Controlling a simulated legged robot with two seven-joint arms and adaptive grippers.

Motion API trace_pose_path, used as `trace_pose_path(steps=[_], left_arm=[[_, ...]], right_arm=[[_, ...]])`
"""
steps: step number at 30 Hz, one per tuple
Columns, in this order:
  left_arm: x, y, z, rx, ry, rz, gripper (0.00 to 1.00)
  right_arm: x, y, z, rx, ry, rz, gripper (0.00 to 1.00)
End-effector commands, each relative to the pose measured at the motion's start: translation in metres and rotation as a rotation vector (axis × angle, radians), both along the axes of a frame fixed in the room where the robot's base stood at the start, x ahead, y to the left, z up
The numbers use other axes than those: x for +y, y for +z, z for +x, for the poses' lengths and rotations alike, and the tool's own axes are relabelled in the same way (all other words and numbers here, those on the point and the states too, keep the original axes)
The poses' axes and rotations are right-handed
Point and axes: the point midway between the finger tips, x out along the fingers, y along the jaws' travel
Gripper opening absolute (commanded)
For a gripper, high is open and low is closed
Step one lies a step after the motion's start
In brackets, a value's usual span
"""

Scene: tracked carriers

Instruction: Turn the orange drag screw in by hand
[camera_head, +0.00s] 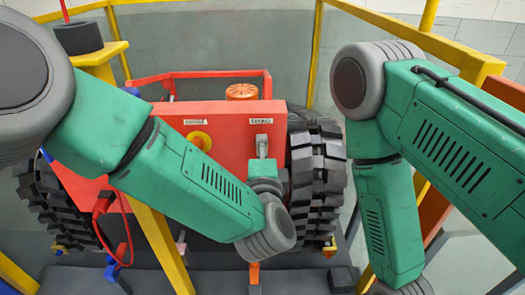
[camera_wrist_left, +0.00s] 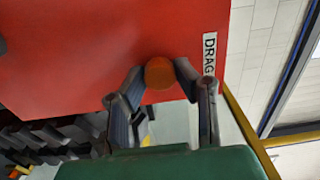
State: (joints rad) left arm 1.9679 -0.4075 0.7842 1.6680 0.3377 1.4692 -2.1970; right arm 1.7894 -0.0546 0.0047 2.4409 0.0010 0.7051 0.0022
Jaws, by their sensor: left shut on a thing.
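The orange drag screw (camera_wrist_left: 159,73) is a round orange head on the red front panel (camera_head: 225,150), beside a label reading DRAG (camera_wrist_left: 209,53). In the left wrist view my left gripper (camera_wrist_left: 160,76) has one finger on each side of the screw head and is shut on it. In the head view the same gripper (camera_head: 262,143) reaches up to the panel just below the DRAG label, and it hides the screw there. My right arm comes down at the right of the head view; its gripper is out of the picture.
A yellow round knob (camera_head: 199,141) sits on the panel left of the gripper. An orange cap (camera_head: 241,91) is on top. Black tracks (camera_head: 317,185) flank the carrier, the right one close to my left gripper. A yellow railing (camera_head: 314,55) stands around.

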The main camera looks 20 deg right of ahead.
Motion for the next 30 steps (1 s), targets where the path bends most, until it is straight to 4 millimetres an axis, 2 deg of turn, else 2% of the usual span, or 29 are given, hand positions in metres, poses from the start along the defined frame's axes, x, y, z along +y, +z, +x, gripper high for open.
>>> trace_pose_path(steps=[1, 9, 13, 19, 20, 21, 30], left_arm=[[0.001, -0.005, -0.001, -0.014, 0.001, 0.073, 0.05], [0.002, -0.005, -0.001, -0.124, -0.001, 0.456, 0.05], [0.002, -0.004, -0.001, -0.146, -0.002, 0.531, 0.05], [0.002, -0.003, -0.001, -0.147, -0.003, 0.536, 0.05], [0.001, -0.003, -0.001, -0.148, -0.003, 0.536, 0.29], [0.001, -0.003, -0.001, -0.148, -0.003, 0.536, 0.43], [-0.002, -0.001, -0.002, -0.150, -0.004, 0.526, 0.45]], right_arm=[[0.000, -0.005, 0.000, 0.000, 0.000, 0.000, 0.40], [0.000, -0.016, 0.000, 0.000, 0.000, 0.000, 0.40], [0.000, -0.017, 0.000, 0.000, 0.000, 0.000, 0.40], [0.000, -0.016, 0.000, 0.000, 0.000, 0.000, 0.40], [0.000, -0.016, 0.000, 0.000, 0.000, 0.000, 0.40], [0.000, -0.016, 0.000, 0.000, 0.000, 0.000, 0.40], [0.000, -0.016, 0.000, 0.000, 0.000, 0.000, 0.40]])
